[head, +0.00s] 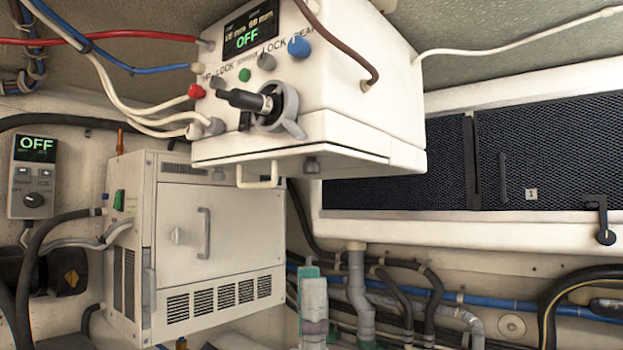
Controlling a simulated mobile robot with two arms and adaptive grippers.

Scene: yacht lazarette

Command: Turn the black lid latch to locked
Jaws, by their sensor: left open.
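A black lever latch (249,100) with a round black hub in a grey collar sits on the front of the white overhead box (345,110). Its handle points left. "LOCK" lettering is printed above it; I cannot read all the marks around it. My left gripper (312,284) appears at the bottom middle, pointing up, with teal and grey finger parts. It is open, holds nothing visible, and is well below the box, apart from the latch. My right gripper is not in view.
A red button (196,91), green button (244,75) and blue knob (299,46) surround the latch. A white handle (260,178) hangs below the box. A vented cabinet (190,245) stands lower left. Another black latch (604,222) is on the right locker. Hoses run behind my gripper.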

